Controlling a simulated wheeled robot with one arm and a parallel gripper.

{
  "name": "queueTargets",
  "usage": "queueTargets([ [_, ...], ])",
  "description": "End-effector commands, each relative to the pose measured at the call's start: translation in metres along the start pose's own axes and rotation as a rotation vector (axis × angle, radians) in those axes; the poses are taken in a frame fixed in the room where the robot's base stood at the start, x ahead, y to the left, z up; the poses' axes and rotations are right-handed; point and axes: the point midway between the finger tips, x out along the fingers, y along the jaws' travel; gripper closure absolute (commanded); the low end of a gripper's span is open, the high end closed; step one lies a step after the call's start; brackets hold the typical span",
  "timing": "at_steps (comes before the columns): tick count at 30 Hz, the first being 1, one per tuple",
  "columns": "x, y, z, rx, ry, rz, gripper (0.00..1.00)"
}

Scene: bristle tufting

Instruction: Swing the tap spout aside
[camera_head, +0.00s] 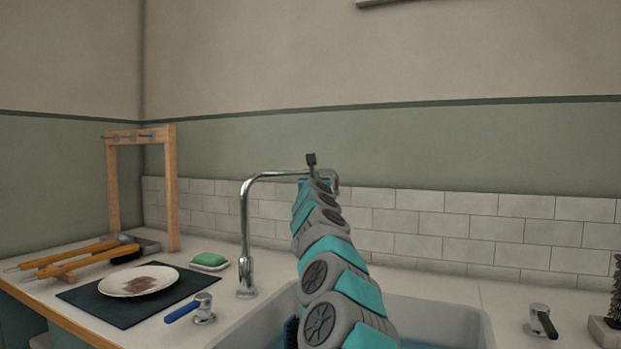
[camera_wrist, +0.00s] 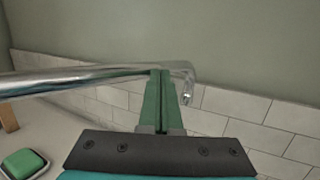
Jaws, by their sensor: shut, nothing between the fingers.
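The chrome tap (camera_head: 246,240) rises at the back left of the sink. Its spout (camera_head: 272,175) bends over to the right, and the outlet end (camera_head: 336,183) shows just past my arm. In the wrist view the spout (camera_wrist: 80,78) runs in from the left edge, and its down-turned tip (camera_wrist: 188,93) is right of my gripper (camera_wrist: 160,74). My gripper's green fingers are together and empty, with their tips overlapping the spout near its outlet end. I cannot tell whether they touch it.
A blue-handled tap valve (camera_head: 203,310) and a dark-handled one (camera_head: 541,322) flank the sink (camera_head: 440,312). A green soap (camera_head: 209,260), a plate (camera_head: 138,281) on a dark mat, wooden-handled tools (camera_head: 75,258) and a wooden rack (camera_head: 171,190) stand left. A tiled wall (camera_head: 450,232) is behind.

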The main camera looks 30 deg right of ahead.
Motion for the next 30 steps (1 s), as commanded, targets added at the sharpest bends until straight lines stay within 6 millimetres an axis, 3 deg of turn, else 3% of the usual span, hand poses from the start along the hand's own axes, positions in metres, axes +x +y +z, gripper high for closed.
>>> queueTargets([
  [12,0.023,0.017,-0.007,-0.004,0.003,-0.001,1.00],
  [30,0.029,0.025,-0.006,0.000,0.000,0.002,1.00],
])
